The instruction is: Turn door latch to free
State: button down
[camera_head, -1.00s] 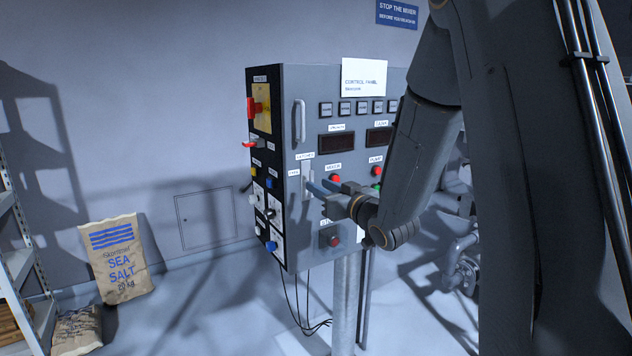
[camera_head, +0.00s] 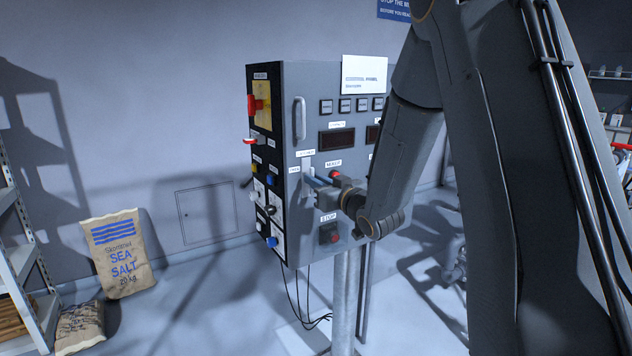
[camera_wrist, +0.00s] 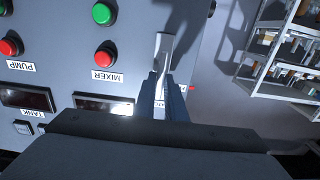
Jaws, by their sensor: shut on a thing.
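The door latch (camera_head: 307,166) is a pale metal lever on the front face of the grey control panel (camera_head: 350,222), near its left edge. A label above it seems to read LATCHED and one to its left FREE, though both are small. The lever looks about upright. In the wrist view the latch (camera_wrist: 164,45) runs nearly straight up the picture, its near end between blue fingers. My gripper (camera_head: 316,181) reaches it from the right, and it also shows in the wrist view (camera_wrist: 163,102), shut on the latch. The fingers hide part of the lever.
A red button (camera_head: 334,174) sits just right of the fingers, and a STOP button (camera_head: 329,234) is below. A door handle (camera_head: 299,118) is above. A red-and-yellow switch (camera_head: 258,105) sticks out from the panel's left side. A salt sack (camera_head: 121,254) stands by the wall.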

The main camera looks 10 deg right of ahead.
jog(key=shift+w+d+f+m+p, duration=0.15)
jog(key=shift+m+p, duration=0.55)
jog(key=shift+m, duration=2.3)
jog(key=shift+s+d+f+m+p, duration=0.1)
jog(key=shift+m+p, duration=0.55)
jog(key=shift+m, duration=2.35)
jog(key=shift+w+d+f+m+p, duration=0.15)
jog(key=shift+m+p, duration=0.55)
jog(key=shift+m, duration=2.3)
jog(key=c, duration=1.8)
grip_release()
jog(key=shift+s, duration=0.1)
jog(key=shift+b+v, duration=1.25)
jog(key=shift+v, duration=2.65)
